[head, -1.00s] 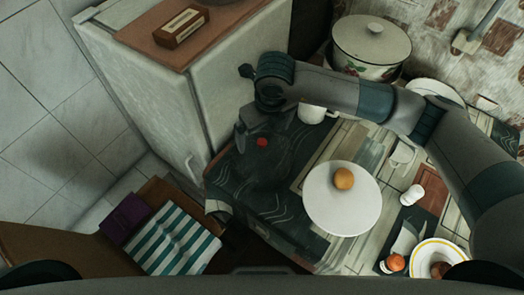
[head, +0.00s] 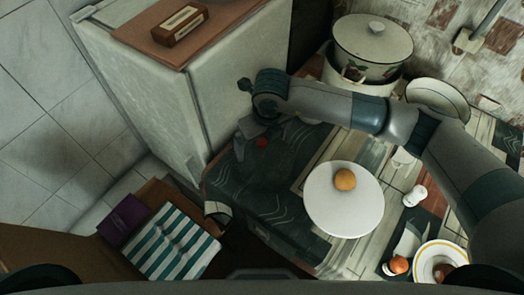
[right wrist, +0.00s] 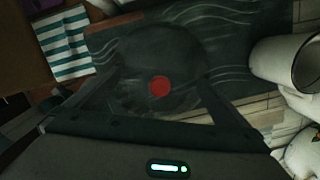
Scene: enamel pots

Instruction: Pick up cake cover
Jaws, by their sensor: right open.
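The cake cover looks like a dark, see-through dome with a round red knob. In the head view, the red knob (head: 262,142) shows just below my right gripper (head: 272,127), over the dark patterned cloth; the dome's outline is hard to make out. In the right wrist view, the cake cover's knob (right wrist: 160,86) lies between the spread fingers of my right gripper (right wrist: 158,82), with the faint dome around it. The gripper is open, and I cannot tell whether the fingers touch the knob. My left gripper is not in view.
A white plate (head: 325,212) with an orange-brown ball (head: 344,180) stands to the right. A lidded pot (head: 372,45) is behind my right arm. A white mug (right wrist: 270,65) is close by in the right wrist view. The counter's front edge is below the cloth.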

